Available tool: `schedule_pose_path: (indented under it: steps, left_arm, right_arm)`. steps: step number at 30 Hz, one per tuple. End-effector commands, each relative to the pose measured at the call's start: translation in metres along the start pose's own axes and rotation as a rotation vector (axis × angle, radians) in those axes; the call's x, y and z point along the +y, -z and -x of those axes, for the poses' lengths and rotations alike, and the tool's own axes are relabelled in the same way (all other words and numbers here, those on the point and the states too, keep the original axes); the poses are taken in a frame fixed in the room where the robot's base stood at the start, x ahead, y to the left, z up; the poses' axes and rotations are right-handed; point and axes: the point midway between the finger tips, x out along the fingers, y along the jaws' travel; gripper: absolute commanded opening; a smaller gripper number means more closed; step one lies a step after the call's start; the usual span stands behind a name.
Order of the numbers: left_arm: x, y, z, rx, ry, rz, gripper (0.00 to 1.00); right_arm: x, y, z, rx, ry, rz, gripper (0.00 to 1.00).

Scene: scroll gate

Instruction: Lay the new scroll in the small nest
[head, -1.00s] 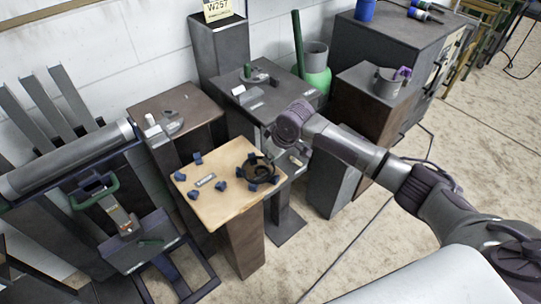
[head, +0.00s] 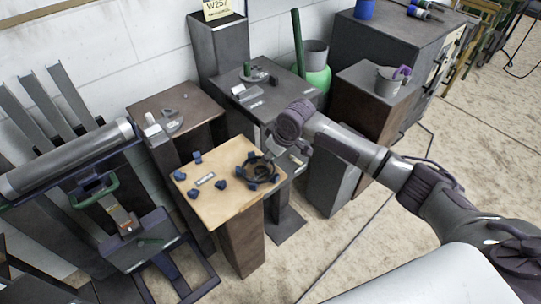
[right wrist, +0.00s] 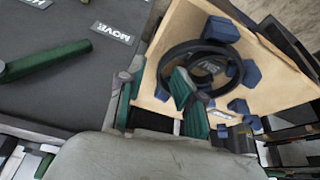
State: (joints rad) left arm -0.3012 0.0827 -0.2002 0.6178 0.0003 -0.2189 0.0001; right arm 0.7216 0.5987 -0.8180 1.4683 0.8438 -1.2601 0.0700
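A dark round scroll (head: 262,180), ring-like, lies on the wooden board (head: 222,210) at its far right corner. In the right wrist view the scroll (right wrist: 166,62) sits among several blue blocks (right wrist: 221,29), with a label showing through its middle. I cannot tell whether it lies flat or fully seated. My right gripper (right wrist: 157,106) has its green-padded fingers apart, with nothing seen between them. One finger overlaps the scroll's near edge in the picture; contact is unclear. In the head view my right gripper (head: 293,155) hangs beside the board's right corner. My left gripper is not in view.
More blue blocks (head: 221,184) stand on the board's left part. A dark table (head: 262,104) with small parts stands behind it. A brown pedestal (head: 165,105) is to its back left. A grey roller (head: 65,162) spans the left side. Open floor lies in front.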

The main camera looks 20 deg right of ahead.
Motion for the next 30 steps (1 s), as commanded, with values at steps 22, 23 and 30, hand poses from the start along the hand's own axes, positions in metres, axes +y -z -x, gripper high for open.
schedule_pose_path:
  steps: [22,23,30]
  left_arm:
    - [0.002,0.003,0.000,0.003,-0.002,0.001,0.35]
    - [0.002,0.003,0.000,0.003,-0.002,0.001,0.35]
    - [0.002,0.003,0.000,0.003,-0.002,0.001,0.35]
  right_arm:
    - [0.001,0.000,0.112,0.003,-0.001,-0.001,0.37]
    - [0.001,0.000,0.112,0.003,-0.001,-0.001,0.37]
    - [0.001,0.000,0.112,0.002,-0.001,-0.001,0.37]
